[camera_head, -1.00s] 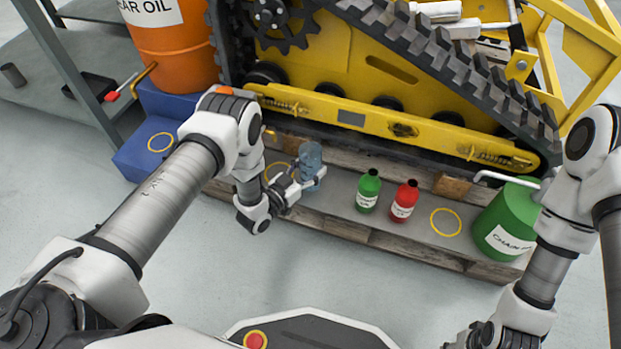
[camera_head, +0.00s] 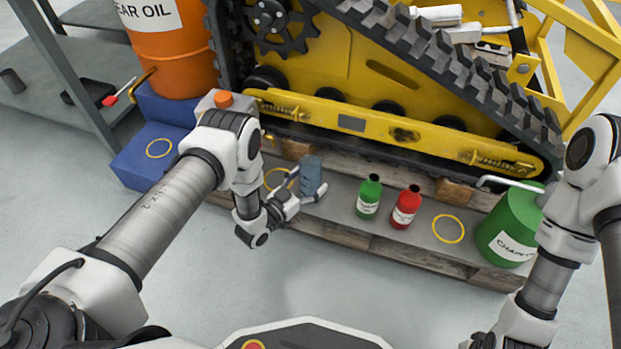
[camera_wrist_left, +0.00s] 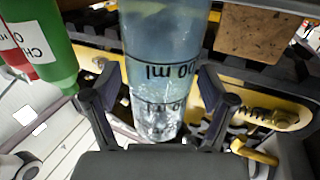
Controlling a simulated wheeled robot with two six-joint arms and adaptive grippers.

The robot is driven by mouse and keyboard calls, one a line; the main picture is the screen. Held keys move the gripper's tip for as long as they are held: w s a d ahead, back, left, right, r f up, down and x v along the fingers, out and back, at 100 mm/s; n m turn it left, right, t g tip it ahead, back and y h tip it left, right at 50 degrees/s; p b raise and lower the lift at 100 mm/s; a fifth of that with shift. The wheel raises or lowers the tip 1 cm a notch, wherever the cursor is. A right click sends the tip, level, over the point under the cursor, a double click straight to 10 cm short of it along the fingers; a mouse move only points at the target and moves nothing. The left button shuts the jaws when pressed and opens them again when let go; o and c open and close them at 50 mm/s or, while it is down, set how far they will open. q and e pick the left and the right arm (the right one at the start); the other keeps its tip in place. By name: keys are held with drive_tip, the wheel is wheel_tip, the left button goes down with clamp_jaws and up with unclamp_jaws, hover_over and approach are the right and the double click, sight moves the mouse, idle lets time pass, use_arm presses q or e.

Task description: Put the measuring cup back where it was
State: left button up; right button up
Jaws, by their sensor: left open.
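The measuring cup (camera_head: 311,172) is a translucent blue cup with dark printed marks. It appears to stand upright on the pallet (camera_head: 345,236), just right of a yellow ring marking (camera_head: 272,187). In the left wrist view the cup (camera_wrist_left: 160,55) fills the middle, between the two dark fingers. My left gripper (camera_head: 308,184) is open around the cup, with a finger on each side; it also shows in the left wrist view (camera_wrist_left: 160,98). Whether a finger still touches the cup is hard to tell. My right gripper is not visible; only its arm shows.
A green bottle (camera_head: 368,193) and a red bottle (camera_head: 405,207) stand right of the cup. Another yellow ring (camera_head: 435,231) is empty beside a green can (camera_head: 510,228). A yellow tracked carrier (camera_head: 330,65) rises behind. A blue step (camera_head: 140,170) with a ring is at left.

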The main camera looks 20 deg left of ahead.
use_arm(q)
drive_tip(key=s+a+f+n+g+y+p, duration=0.2)
drive_tip(key=s+g, duration=0.2)
drive_tip(key=s, duration=0.5)
drive_tip(key=s+a+f+n+g+y+p, duration=0.1)
drive_tip(key=s+a+g+y+p, duration=0.2)
drive_tip(key=s, duration=0.5)
drive_tip(key=s+a+r+n+g+y, duration=0.1)
drive_tip(key=s+r+g, duration=0.3)
drive_tip(key=s, duration=0.5)
drive_tip(key=s+a+r+n+g+y, duration=0.1)
drive_tip(key=s+g+y, duration=0.1)
drive_tip(key=s+g, duration=0.5)
wheel_tip(320, 180, up, 41)
drive_tip(key=s+t+p, duration=0.1)
drive_tip(key=p, duration=3.9)
drive_tip(key=shift+s+t+h, duration=0.3)
drive_tip(key=shift+s, duration=0.1)
drive_tip(key=shift+w+a+r, duration=0.1)
